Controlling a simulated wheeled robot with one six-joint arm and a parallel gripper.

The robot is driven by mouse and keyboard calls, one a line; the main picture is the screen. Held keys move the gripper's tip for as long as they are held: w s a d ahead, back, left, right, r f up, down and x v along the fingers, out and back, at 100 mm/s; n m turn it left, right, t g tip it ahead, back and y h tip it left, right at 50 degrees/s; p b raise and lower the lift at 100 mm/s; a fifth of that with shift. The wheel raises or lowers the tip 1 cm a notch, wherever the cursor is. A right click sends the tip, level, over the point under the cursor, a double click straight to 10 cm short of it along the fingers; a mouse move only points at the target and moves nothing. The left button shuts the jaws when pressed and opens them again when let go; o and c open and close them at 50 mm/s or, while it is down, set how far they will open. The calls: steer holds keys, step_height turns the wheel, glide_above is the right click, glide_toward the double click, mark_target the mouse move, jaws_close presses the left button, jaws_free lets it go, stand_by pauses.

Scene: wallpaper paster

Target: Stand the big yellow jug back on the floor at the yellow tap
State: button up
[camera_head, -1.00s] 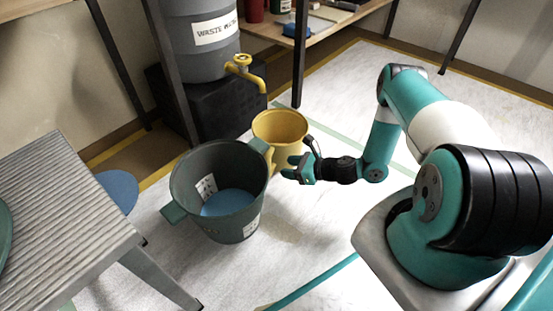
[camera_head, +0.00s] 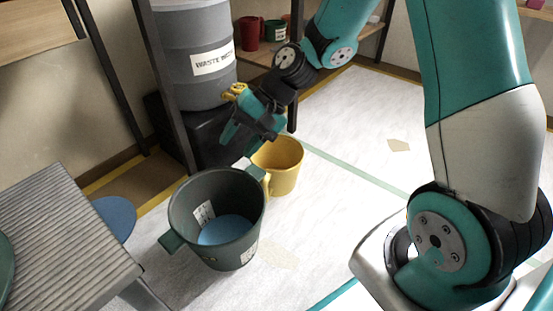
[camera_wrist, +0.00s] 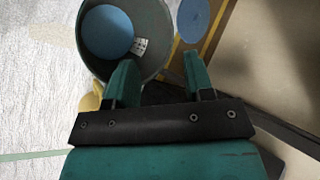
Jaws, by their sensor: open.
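The big yellow jug (camera_head: 281,172) stands upright on the white-covered floor below the tap, just behind and right of a dark green bucket. In the wrist view only a small part of the jug (camera_wrist: 90,102) shows at the left of my gripper. The yellow tap (camera_head: 236,92) juts from a grey waste-water barrel; my gripper hides most of it. My gripper (camera_head: 238,145) is open and empty, raised above the floor in front of the tap, up and left of the jug in the picture. Its two teal fingers show apart in the wrist view (camera_wrist: 160,80).
The dark green bucket (camera_head: 217,255) with blue contents stands close in front of the jug. The barrel (camera_head: 195,50) rests on a black block (camera_head: 215,150) beside dark posts. A ridged grey table (camera_head: 70,235) is at left.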

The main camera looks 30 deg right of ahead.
steer(key=s+a+r+n+h, duration=0.1)
steer(key=s+r+n+h, duration=0.1)
steer(key=s+r+n, duration=0.3)
steer(key=s+a+r+n+h, duration=0.2)
steer(key=s+r+n, duration=0.4)
steer(key=s, duration=0.8)
steer(key=shift+s+r+n+g, duration=0.15)
steer(key=shift+r+n+g, duration=0.1)
steer(key=shift+n+g, duration=0.15)
